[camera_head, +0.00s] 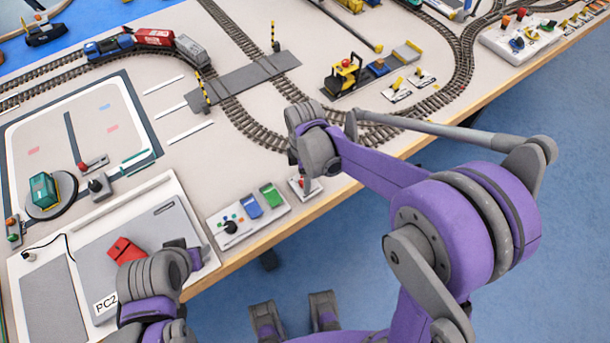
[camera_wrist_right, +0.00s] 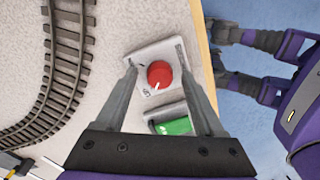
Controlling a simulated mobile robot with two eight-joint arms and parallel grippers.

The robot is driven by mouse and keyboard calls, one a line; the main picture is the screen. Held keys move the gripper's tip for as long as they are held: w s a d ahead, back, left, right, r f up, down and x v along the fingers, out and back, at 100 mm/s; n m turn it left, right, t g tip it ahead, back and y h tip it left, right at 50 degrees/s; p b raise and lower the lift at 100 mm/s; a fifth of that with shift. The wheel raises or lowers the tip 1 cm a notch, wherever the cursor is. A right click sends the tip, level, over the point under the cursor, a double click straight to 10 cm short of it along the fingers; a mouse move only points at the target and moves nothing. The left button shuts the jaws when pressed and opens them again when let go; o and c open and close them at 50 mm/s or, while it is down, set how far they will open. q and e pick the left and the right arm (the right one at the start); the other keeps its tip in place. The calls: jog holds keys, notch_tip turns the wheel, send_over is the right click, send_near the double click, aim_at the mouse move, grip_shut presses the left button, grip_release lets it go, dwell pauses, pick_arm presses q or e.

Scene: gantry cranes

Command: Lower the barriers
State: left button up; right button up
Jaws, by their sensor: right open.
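The two barriers, striped yellow and black, stand upright at the grey level crossing (camera_head: 243,80): the near barrier (camera_head: 204,90) at its left end and the far barrier (camera_head: 275,37) at its right. A small white plate with a red knob (camera_head: 303,183) lies by the table's front edge; the red knob shows in the right wrist view (camera_wrist_right: 160,74). My right gripper (camera_wrist_right: 155,58) is open, its fingers on either side of the knob; I cannot tell whether they touch it. My left gripper (camera_head: 184,252) is at the lower left over the grey pad, its fingers mostly hidden.
A control box (camera_head: 248,215) with a black joystick and blue and green buttons sits left of the knob plate. A red block (camera_head: 125,250) lies near my left gripper. A train (camera_head: 150,38) stands on the track behind. The table edge is close to the knob.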

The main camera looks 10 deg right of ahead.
grip_shut()
dwell(0.3)
pick_arm(q)
jog(key=shift+f, duration=0.1)
pick_arm(e)
jog(key=shift+m, duration=0.3)
pick_arm(q)
jog(key=shift+s+f+b, duration=0.1)
jog(key=shift+f+b, duration=0.35)
jog(key=shift+b, duration=0.05)
pick_arm(e)
jog(key=m, duration=0.3)
pick_arm(q)
jog(key=shift+f+b, duration=0.4)
pick_arm(e)
jog(key=m, duration=0.5)
pick_arm(q)
jog(key=shift+s+f, duration=0.1)
jog(key=shift+f, duration=0.15)
pick_arm(e)
jog(key=m, duration=0.4)
jog(key=shift+m+y, duration=0.3)
pick_arm(q)
jog(key=shift+f+b, duration=0.2)
jog(key=shift+b, duration=0.2)
pick_arm(e)
jog(key=shift+m+t, duration=0.3)
jog(key=shift+m, duration=1.9)
